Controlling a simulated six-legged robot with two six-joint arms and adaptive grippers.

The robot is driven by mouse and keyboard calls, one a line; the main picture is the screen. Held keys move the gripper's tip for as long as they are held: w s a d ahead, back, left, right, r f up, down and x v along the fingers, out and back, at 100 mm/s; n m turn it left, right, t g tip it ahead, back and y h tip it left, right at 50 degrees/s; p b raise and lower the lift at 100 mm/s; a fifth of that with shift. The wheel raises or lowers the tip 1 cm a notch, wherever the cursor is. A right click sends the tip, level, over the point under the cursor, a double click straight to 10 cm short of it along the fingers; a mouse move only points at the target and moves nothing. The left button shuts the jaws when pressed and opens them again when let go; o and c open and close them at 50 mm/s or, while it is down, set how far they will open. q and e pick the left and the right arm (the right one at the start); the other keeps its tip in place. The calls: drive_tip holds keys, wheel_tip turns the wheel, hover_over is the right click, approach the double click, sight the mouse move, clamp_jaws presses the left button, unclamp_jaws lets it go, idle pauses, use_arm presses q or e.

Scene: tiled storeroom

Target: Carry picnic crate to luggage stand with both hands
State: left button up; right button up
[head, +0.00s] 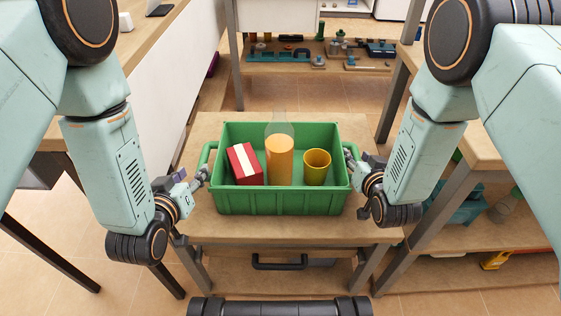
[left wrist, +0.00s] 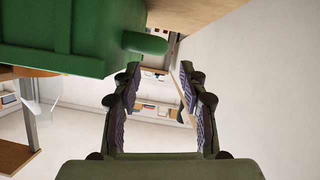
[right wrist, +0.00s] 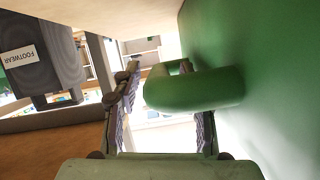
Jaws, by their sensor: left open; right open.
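The green picnic crate (head: 280,203) stands level on a small wooden stand (head: 290,231) in front of me. It holds a red box with a white stripe (head: 245,164), a bottle of orange drink (head: 280,160) and a yellow cup (head: 317,167). My left gripper (head: 203,175) is open at the crate's left handle; in the left wrist view the handle's end (left wrist: 146,43) shows just beyond the fingertips. My right gripper (head: 352,165) is open at the right handle; in the right wrist view the handle (right wrist: 195,89) crosses in front of the right finger. Which thing is the luggage stand I cannot tell.
A long counter (head: 175,40) runs along the left. A shelf unit with tools (head: 320,55) stands behind the crate. A wooden shelf table (head: 480,145) is on the right with several items below. Tiled floor (head: 330,96) shows behind the stand.

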use_arm(q)
drive_tip(key=v, duration=0.3)
drive_tip(key=shift+s+r, duration=0.1)
drive_tip(key=shift+s, duration=0.05)
use_arm(e)
drive_tip(key=v, duration=1.2)
